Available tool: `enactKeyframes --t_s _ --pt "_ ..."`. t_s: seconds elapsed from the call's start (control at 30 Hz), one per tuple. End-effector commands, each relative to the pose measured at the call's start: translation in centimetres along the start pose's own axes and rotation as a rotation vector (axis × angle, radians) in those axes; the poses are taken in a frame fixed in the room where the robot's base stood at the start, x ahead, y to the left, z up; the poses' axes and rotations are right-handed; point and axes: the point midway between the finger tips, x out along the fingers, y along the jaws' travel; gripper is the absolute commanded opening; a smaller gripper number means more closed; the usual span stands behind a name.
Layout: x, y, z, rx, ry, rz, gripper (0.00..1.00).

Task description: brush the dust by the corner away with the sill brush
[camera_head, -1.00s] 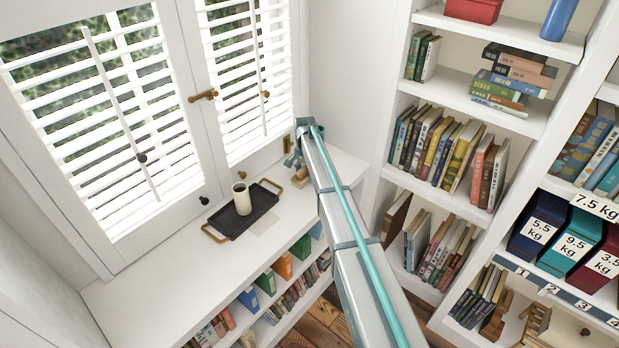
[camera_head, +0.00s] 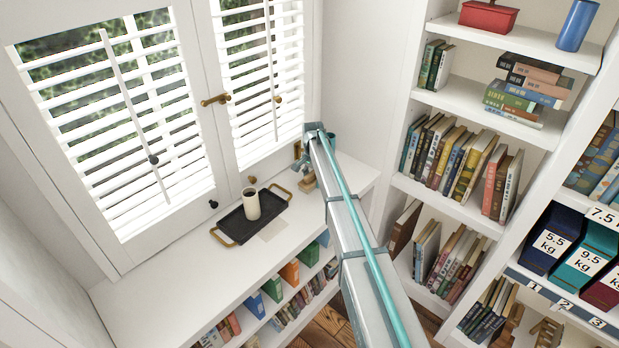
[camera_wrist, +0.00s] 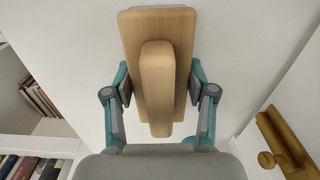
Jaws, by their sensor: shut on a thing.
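The sill brush (camera_wrist: 158,60), a pale wooden block with a raised wooden grip, is held in my gripper (camera_wrist: 160,108), with a finger on each side of the grip. Its bristles are hidden beneath the block. In the head view my arm reaches to the right end of the white sill (camera_head: 155,285), by the corner. Part of the brush (camera_head: 307,181) seems to show there, small and partly covered by my arm. I cannot make out dust by the corner. A faint beige patch (camera_head: 273,231) lies beside the tray.
A black tray (camera_head: 233,226) with brass handles stands on the sill, holding a cream cup (camera_head: 251,204). Shuttered windows (camera_head: 110,110) rise behind. A bookcase (camera_head: 470,98) stands at right. A brass-coloured fitting (camera_wrist: 285,145) shows at the wrist view's right. The sill's left part is clear.

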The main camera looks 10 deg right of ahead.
Motion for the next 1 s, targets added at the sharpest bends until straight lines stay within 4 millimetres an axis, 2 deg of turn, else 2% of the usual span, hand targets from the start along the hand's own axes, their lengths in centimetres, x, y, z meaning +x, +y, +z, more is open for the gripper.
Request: enactKeyframes --t_s 0.77,0.8,1.0 --pt "0.1 6.4 1.2 -0.012 0.0 0.001 0.23" --pt "0.0 5.6 0.9 -0.012 0.0 0.0 0.23" --pt "0.0 3.8 0.6 -0.009 0.0 0.0 0.23"
